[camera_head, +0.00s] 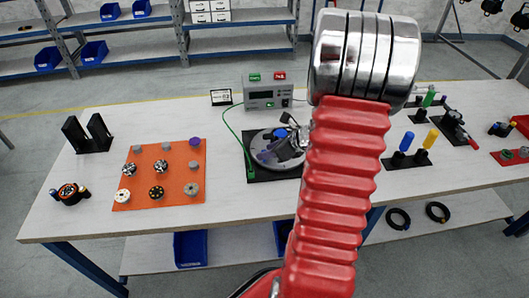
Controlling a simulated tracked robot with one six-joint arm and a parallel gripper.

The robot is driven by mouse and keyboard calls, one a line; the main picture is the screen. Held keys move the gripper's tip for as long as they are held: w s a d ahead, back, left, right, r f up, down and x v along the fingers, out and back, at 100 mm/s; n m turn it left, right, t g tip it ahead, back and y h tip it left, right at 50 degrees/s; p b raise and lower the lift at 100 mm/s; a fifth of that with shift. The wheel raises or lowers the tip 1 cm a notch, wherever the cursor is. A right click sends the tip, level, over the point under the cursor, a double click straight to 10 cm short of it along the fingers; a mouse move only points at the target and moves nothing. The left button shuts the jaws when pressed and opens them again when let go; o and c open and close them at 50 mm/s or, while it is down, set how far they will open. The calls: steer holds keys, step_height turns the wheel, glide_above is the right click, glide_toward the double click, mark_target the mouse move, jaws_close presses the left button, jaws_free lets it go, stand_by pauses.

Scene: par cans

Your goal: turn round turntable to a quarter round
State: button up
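The round turntable (262,155) is a pale grey disc on a black mat (252,172), near the middle of the white table. Its right part is hidden behind my red arm. Dark and metallic parts, seemingly my gripper (287,146), show over the disc just left of the arm. A blue part shows among them. I cannot tell whether the fingers touch the disc, or whether they are open or shut. A green cable runs from the mat area to a grey meter box (268,92) behind.
Blue- and yellow-handled tools (430,138) stand upright on the right. A small sign (221,97) stands at the back. Bare table lies between the two mats.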

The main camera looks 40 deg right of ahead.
steer(key=shift+x, duration=1.35)
steer(key=shift+c, duration=0.7)
jaws_close()
